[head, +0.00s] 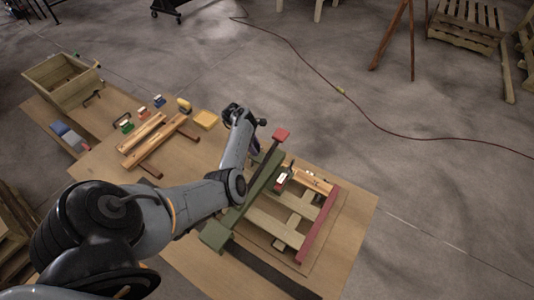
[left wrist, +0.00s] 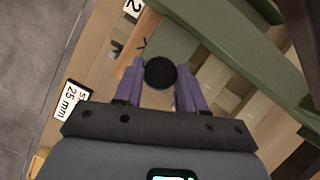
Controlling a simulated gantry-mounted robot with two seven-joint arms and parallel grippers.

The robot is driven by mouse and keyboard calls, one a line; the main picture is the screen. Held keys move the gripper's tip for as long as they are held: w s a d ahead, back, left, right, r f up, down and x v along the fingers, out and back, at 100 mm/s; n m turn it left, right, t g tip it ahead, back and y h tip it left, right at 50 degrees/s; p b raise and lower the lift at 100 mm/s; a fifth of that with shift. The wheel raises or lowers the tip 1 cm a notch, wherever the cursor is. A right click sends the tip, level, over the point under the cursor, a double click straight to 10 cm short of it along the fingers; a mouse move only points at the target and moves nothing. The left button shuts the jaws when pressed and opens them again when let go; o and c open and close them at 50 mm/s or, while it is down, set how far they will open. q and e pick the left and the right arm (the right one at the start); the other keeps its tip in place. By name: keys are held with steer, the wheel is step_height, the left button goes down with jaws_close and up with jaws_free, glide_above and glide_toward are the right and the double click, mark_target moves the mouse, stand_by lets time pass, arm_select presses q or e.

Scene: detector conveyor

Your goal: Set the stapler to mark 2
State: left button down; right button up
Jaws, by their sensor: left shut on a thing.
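My left gripper (head: 255,150) is partly hidden by its own wrist in the head view, beside a green frame (head: 215,234). In the left wrist view, its purple fingers (left wrist: 160,78) are shut on a round black knob (left wrist: 160,71). A white label reading 2 (left wrist: 133,5) is beyond the fingertips at the top edge. A label reading 25 mm (left wrist: 72,100) is at the left. A green beam (left wrist: 215,40) runs past the knob on the right. I cannot tell for sure which part is the stapler. My right gripper is out of view.
A dark bar with a red end block (head: 282,135) rises above the green frame. Wooden slats and a red rail (head: 318,226) lie to its right. Wood pieces (head: 142,132), small coloured blocks and a wooden crate (head: 62,80) stand at the left.

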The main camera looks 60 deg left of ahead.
arm_select(q)
steer(key=s+a+b, duration=0.1)
steer(key=s+a, duration=0.2)
steer(key=a, duration=0.3)
steer(key=shift+s+a, duration=0.15)
steer(key=shift+s, duration=0.1)
steer(key=c, duration=0.7)
jaws_free()
steer(key=p+v, duration=0.1)
steer(key=v, duration=0.9)
steer(key=shift+r, duration=0.4)
